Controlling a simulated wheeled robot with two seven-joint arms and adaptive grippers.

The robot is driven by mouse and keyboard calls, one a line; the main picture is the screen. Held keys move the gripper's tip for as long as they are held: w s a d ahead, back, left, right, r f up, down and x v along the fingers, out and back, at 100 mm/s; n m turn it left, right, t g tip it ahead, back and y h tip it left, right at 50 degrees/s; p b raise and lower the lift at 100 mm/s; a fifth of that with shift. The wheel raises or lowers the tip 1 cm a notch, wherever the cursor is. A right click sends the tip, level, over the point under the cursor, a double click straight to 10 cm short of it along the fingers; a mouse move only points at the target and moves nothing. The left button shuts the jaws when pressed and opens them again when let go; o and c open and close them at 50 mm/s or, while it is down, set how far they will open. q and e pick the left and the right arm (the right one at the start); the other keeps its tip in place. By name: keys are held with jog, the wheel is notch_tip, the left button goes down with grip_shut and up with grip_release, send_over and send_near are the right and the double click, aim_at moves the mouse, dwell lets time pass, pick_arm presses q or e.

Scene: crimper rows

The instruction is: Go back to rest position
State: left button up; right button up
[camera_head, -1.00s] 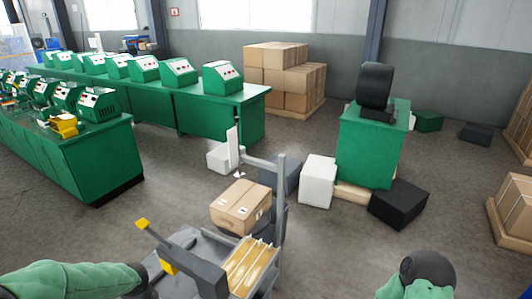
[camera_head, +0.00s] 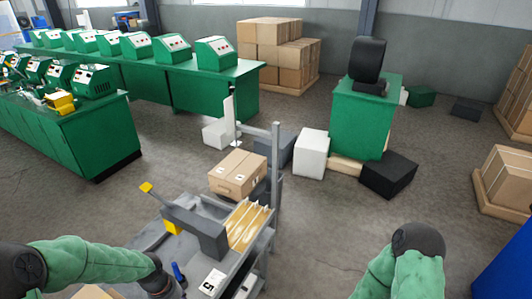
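My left arm (camera_head: 90,262) comes in from the left along the bottom edge, green with dark joints. Its dark end part (camera_head: 160,280) is beside the cart, and no fingers show there. My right arm (camera_head: 408,265) shows at the bottom right, bent with a dark joint on top. Its gripper is below the picture edge. I see nothing held by either arm.
A grey cart (camera_head: 205,212) stands at the front centre, with a cardboard box (camera_head: 238,174) behind it. Green benches (camera_head: 70,135) with machines fill the left. A green cabinet (camera_head: 362,125), a white box (camera_head: 312,153) and a black box (camera_head: 388,175) stand beyond. Floor at right centre is clear.

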pick_arm(q)
jog(key=s+d+f+n+h+b, duration=0.1)
jog(key=s+d+f, duration=0.4)
jog(key=d+f, duration=0.3)
jog(key=s+d+f+n+h+b, duration=0.1)
jog(key=s+d+f+b, duration=0.1)
jog(key=s+d+f, duration=0.3)
jog(key=d+f, duration=0.4)
jog(key=f, duration=0.1)
jog(key=shift+f+h, duration=0.3)
jog(key=shift+f, duration=0.05)
jog(key=shift+d, duration=0.1)
